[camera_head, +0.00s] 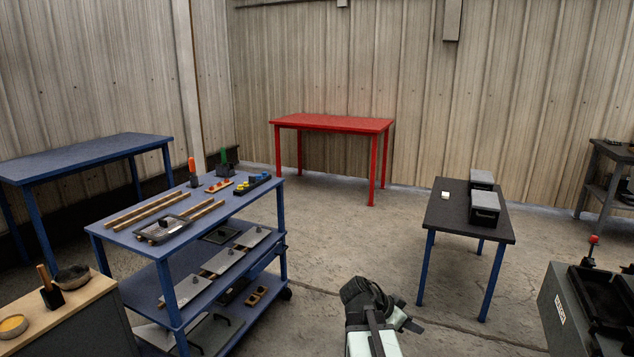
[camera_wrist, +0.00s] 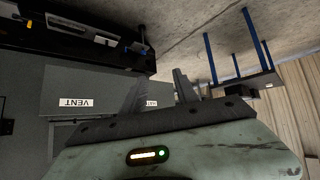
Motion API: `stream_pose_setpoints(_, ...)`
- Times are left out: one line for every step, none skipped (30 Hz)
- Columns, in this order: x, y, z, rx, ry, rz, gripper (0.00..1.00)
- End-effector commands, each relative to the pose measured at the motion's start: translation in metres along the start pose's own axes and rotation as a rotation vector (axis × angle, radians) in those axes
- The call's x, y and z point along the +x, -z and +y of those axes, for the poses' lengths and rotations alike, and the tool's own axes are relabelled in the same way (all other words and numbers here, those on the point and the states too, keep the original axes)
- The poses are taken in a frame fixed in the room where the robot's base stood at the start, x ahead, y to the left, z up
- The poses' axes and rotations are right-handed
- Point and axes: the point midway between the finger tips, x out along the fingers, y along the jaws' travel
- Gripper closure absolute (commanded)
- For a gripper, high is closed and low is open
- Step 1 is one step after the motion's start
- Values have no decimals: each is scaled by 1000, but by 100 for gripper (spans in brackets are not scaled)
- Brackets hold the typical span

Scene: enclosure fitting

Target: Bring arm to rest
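My arm, pale green with dark joints, shows at the bottom middle of the head view, folded low over the floor. My gripper (camera_wrist: 157,84) is seen best in the wrist view, where its two grey fingers stand apart with nothing held between them. In the head view I cannot make out the fingertips clearly. The wrist view is upside down and shows a grey cabinet (camera_wrist: 85,85) with a VENT label beyond the fingers; I see no contact with it.
The grey cabinet (camera_head: 553,310) stands at the lower right of the head view. A blue trolley (camera_head: 190,242) with bars and plates stands left. A black table (camera_head: 455,213) carries two dark boxes. A red table (camera_head: 332,123) stands behind. Open floor lies between them.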

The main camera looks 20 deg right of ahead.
Motion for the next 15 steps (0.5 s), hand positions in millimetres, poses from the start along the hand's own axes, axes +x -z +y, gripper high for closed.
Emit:
stream_pose_setpoints(-26,-34,-20,-86,52,-50,64)
stream_pose_setpoints(-40,-55,-29,-142,80,-84,64)
stream_pose_setpoints(-60,-82,-39,-221,119,-130,64)
stream_pose_setpoints(-74,-102,-46,-283,148,-164,64)
stream_pose_setpoints(-88,-123,-51,-347,177,-199,64)
stream_pose_setpoints(-107,-148,-55,-434,215,-243,64)
stream_pose_setpoints(-120,-167,-58,-498,245,-277,64)
stream_pose_setpoints(-133,-185,-59,-564,273,-309,64)
stream_pose_setpoints(-148,-206,-58,-651,311,-352,64)
stream_pose_setpoints(-159,-221,-57,-717,341,-383,64)
stream_pose_setpoints(-170,-236,-55,-785,372,-415,64)
stream_pose_setpoints(-182,-254,-51,-878,416,-462,64)
stream_pose_setpoints(-190,-265,-48,-950,454,-499,64)
stream_pose_setpoints(-195,-272,-44,-1014,487,-532,64)
stream_pose_setpoints(-202,-282,-40,-1095,535,-568,64)
